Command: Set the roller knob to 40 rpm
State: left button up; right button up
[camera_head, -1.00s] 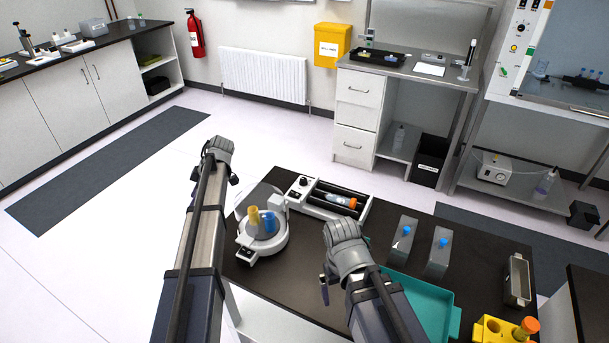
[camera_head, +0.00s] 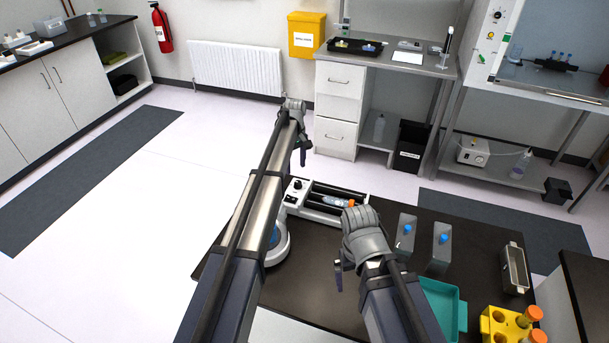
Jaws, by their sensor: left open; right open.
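My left arm crosses just left of the roller. My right gripper (camera_head: 339,276) is open and empty, in front of the roller and apart from it.
A round white device (camera_head: 283,246) is mostly hidden behind my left arm. Two grey blocks with blue caps (camera_head: 406,236), a teal tray (camera_head: 455,312), a yellow rack (camera_head: 500,322) with orange-capped tubes and a metal tray (camera_head: 515,272) stand to the right.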

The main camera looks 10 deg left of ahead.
aim_at(298, 182)
pick_arm(q)
jog(key=shift+d+r, duration=0.1)
jog(key=shift+d, duration=0.4)
notch_tip(298, 182, down, 8)
jog(key=b, duration=0.8)
jog(key=shift+a, duration=0.1)
pick_arm(e)
notch_tip(298, 182, down, 8)
jog(key=shift+d+r, duration=0.1)
pick_arm(q)
jog(key=shift+r, duration=0.1)
grip_shut()
